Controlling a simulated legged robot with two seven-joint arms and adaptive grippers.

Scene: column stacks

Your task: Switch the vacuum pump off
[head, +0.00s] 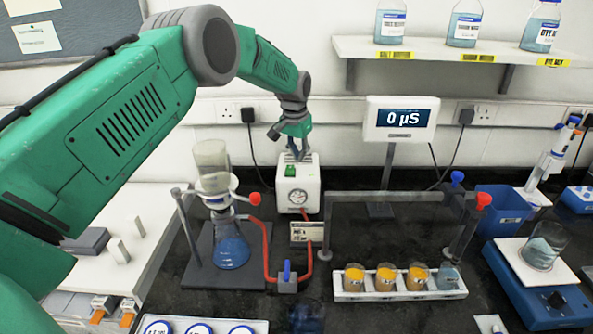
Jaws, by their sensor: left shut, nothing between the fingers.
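The vacuum pump (312,186) is a white box with a round gauge on its front, standing at the back of the dark bench near the wall. A green switch (290,170) shows on the upper left of its front. My left gripper (298,154) points down at the top of the pump, just above and behind the switch in the picture. Its fingers are shut with nothing between them. I cannot tell whether the fingertips touch the pump. My right gripper is not in view.
A red hose (265,245) runs between the flask (231,247), a small blue-handled valve (287,279) and the pump. A small label card (306,232) stands before the pump. A metal frame (395,197) and a rack of amber vials (400,293) stand right. A display (402,119) stands behind.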

